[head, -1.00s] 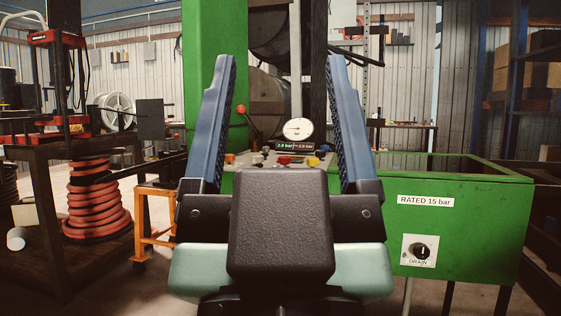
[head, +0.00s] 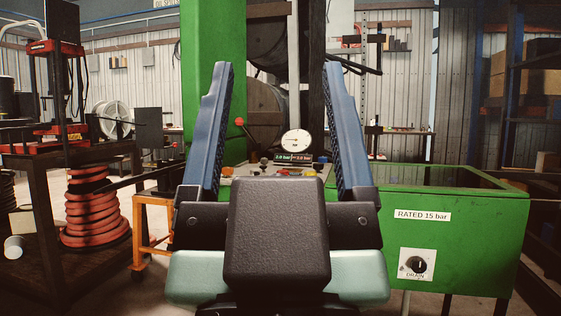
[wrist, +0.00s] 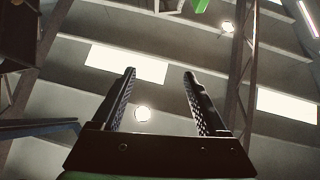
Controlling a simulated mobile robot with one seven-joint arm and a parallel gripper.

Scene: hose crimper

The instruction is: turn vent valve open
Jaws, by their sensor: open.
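My gripper (head: 277,68) is open and empty, with its blue fingers pointing up in the head view. Between the fingers, farther back, is a small control panel (head: 226,171) with several coloured knobs, partly hidden by my gripper. A round white gauge (head: 297,142) stands above it, over a small display (head: 295,158). A lever with a red ball (head: 240,122) rises at the panel's left. I cannot tell which control is the vent valve. In the wrist view my open gripper (wrist: 160,72) points at the ceiling, with nothing between its fingers.
A green tank (head: 450,240) labelled "RATED 15 bar" stands at the right, with a black DRAIN knob (head: 416,265) on its front. A green column (head: 212,40) rises behind my left finger. At the left are a dark table (head: 30,185), coiled red hose (head: 95,215) and an orange stand (head: 150,232).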

